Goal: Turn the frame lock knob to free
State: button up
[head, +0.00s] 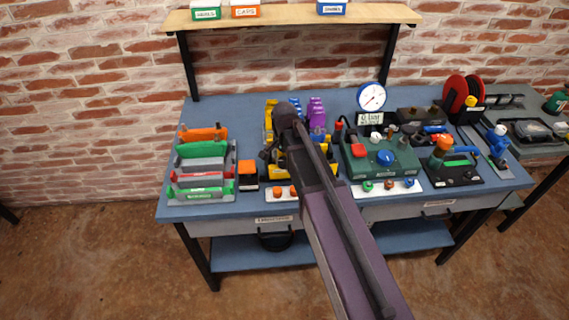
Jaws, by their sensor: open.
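I cannot make out which part is the frame lock knob. A yellow fixture (296,163) on the workbench is largely hidden behind my arm. Right of it, a green box (360,166) carries a round blue knob (386,157) and a red part (357,150). A black unit (458,173) farther right has an orange-topped knob (444,143). My arm reaches over the bench middle. My gripper (268,155) is a small dark shape at the arm's end, open, beside the yellow fixture. Its fingertips are hard to make out, and contact cannot be told.
Colored trays (203,165) stand at the bench's left. An orange-and-black box (248,172) is beside them. A dial gauge (371,97) and a red reel (459,91) stand at the back. A wooden shelf (380,14) hangs above. The bench's back left (225,112) is clear.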

dwell(0.3)
jog(key=c, duration=1.1)
jog(key=shift+c, duration=0.2)
jog(key=shift+n, duration=0.4)
jog(key=n, duration=1.2)
jog(key=shift+n, duration=0.3)
jog(key=n, duration=0.4)
jog(key=shift+s+n, duration=0.1)
jog(key=shift+n, duration=0.2)
